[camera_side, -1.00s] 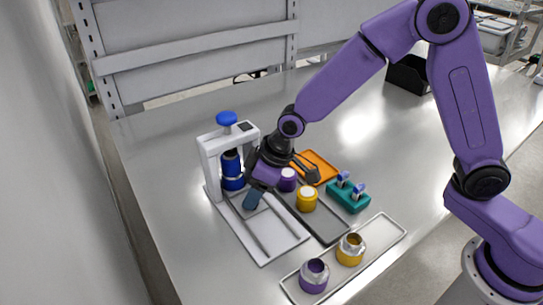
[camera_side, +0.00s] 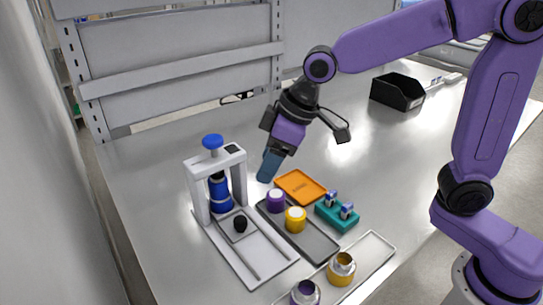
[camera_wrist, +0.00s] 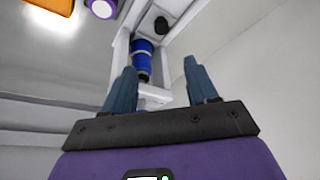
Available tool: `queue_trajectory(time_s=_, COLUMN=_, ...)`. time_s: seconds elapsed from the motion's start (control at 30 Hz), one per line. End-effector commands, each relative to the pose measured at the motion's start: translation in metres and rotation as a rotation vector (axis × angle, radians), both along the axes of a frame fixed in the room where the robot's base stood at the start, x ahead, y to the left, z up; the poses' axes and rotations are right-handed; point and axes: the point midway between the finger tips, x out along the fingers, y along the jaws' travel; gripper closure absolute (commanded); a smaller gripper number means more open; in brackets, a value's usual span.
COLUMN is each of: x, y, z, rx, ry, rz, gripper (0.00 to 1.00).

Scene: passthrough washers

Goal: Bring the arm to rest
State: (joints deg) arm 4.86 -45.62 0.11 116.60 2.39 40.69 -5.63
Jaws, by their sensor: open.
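My gripper (camera_side: 270,166) is raised above the work area, behind and above the dark tray, with nothing visible held. In the wrist view its two blue-grey fingers (camera_wrist: 163,88) are spread apart with a gap between them. The white press frame (camera_side: 192,184) with its blue knob stands to the left of my gripper. A blue cylinder (camera_side: 220,194) stands inside the frame, and it also shows beyond my fingers in the wrist view (camera_wrist: 142,56). A small black piece (camera_side: 240,224) sits on the plate in front of the frame.
A dark tray (camera_side: 318,243) holds a purple and a yellow jar. An orange tray (camera_side: 300,184), a teal holder (camera_side: 338,218) and a clear front tray (camera_side: 374,252) with two open jars lie nearby. A black bin (camera_side: 397,93) stands behind.

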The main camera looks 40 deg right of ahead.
Motion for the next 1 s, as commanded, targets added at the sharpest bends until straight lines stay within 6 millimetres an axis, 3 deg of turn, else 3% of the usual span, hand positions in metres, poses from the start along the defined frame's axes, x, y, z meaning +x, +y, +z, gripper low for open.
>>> queue_trajectory(time_s=0.43, x=-0.002, y=-0.002, z=0.005, rx=-0.001, ry=0.000, rz=0.001, gripper=0.42)
queue_trajectory(time_s=0.57, x=-0.012, y=-0.008, z=0.003, rx=-0.010, ry=0.011, rz=0.013, gripper=0.42)
queue_trajectory(time_s=0.67, x=-0.029, y=-0.018, z=-0.003, rx=-0.029, ry=0.032, rz=0.038, gripper=0.42)
queue_trajectory(time_s=1.0, x=-0.116, y=-0.076, z=-0.027, rx=-0.128, ry=0.122, rz=0.153, gripper=0.42)
